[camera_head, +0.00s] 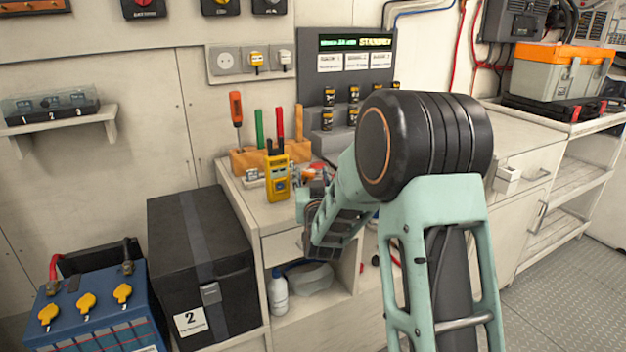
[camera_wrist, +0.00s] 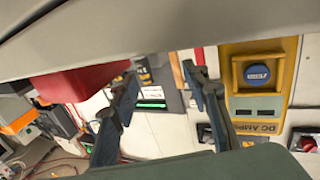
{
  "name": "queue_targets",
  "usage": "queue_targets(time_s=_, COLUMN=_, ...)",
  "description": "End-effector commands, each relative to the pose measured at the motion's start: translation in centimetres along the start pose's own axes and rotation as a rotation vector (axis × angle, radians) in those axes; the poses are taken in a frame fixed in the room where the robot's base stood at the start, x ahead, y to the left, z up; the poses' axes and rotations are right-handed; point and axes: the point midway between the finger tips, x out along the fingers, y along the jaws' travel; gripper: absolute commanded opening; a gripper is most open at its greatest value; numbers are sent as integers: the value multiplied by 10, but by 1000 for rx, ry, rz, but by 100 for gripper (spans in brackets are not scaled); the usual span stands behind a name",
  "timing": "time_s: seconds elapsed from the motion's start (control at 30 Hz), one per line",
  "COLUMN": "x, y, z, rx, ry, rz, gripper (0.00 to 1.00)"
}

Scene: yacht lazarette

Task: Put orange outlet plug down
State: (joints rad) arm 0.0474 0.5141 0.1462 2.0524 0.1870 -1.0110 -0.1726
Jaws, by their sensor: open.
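A yellow-orange plug (camera_head: 257,60) sits in the middle socket of the wall outlet strip (camera_head: 225,62) in the head view. It is the only plug there near orange in colour. A pale grey plug (camera_head: 284,58) sits in the right socket. I see no plug lying loose on the counter. In the wrist view my gripper (camera_wrist: 161,75) is open, its two dark fingers well apart, with nothing held between them. In the head view my arm reaches over the counter's front left part, and the fingers are mostly hidden behind my own links.
The counter (camera_head: 290,213) carries a yellow meter (camera_head: 277,178), a wooden holder (camera_head: 243,160) with several coloured-handle tools, and small clutter partly behind my arm. A display panel (camera_head: 345,85) stands behind. A black box (camera_head: 170,240) and blue battery (camera_head: 100,318) stand left. A red object (camera_wrist: 82,80) crowds the wrist view.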

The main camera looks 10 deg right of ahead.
Motion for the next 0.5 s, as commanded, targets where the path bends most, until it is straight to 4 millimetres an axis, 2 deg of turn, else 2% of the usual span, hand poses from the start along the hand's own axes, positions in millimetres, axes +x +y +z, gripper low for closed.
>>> queue_targets(time_s=0.27, x=-3, y=0, z=-15, rx=0, ry=-3, rz=-1, gripper=43)
queue_targets(time_s=0.5, x=-53, y=0, z=-12, rx=0, ry=-1, rz=0, gripper=43)
